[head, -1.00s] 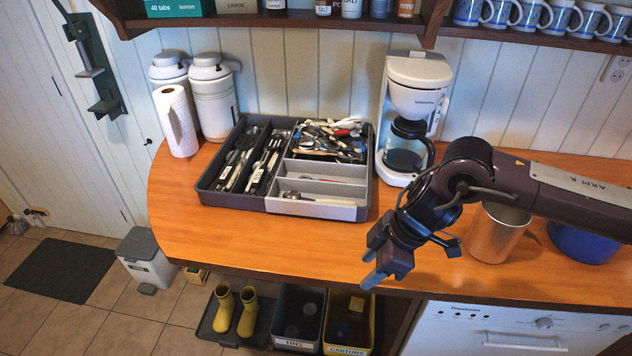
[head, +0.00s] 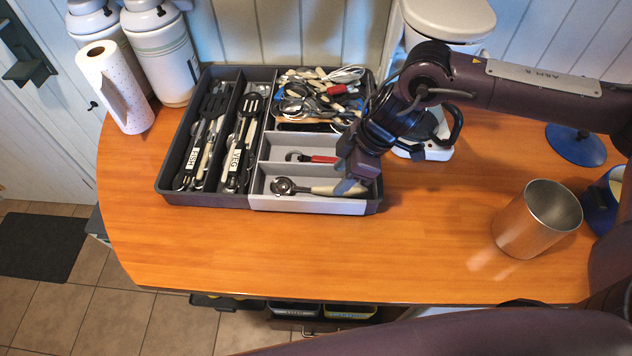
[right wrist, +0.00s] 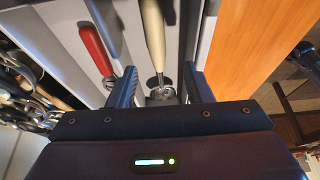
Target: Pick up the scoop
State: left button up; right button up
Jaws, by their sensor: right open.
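The scoop (head: 284,186) has a metal bowl and a cream handle. It lies in the light grey front compartment of the utensil tray (head: 215,201), bowl to the left in the head view. My right gripper (head: 350,184) is open over the handle's right part in the head view. In the right wrist view the cream handle (right wrist: 153,35) runs up from between the two open fingers (right wrist: 160,86), and some metal shows between them. Nothing is held. I cannot tell how far the fingertips are above the scoop. My left gripper is not in view.
A red-handled utensil (head: 322,159) lies in the compartment just behind. Mixed utensils (head: 320,95) fill the back compartment, and long ones fill the left side. A coffee maker (head: 440,140) stands behind my right arm. A metal cup (head: 525,230) stands right. The front counter is clear.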

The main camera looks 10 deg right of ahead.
aim_at(332, 188)
jog(key=shift+a+f+p, duration=0.15)
jog(key=shift+f+p, duration=0.15)
jog(key=shift+f, duration=0.15)
jog(key=p+x, duration=0.1)
jog(key=x, duration=0.2)
jog(key=shift+w+f, duration=0.15)
jog(key=shift+f, duration=0.15)
jog(key=shift+w+f, duration=0.1)
jog(key=shift+f, duration=0.2)
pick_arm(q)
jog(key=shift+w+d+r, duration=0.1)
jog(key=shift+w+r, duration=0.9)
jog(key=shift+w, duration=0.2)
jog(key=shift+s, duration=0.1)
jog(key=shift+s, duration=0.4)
pick_arm(e)
grip_shut()
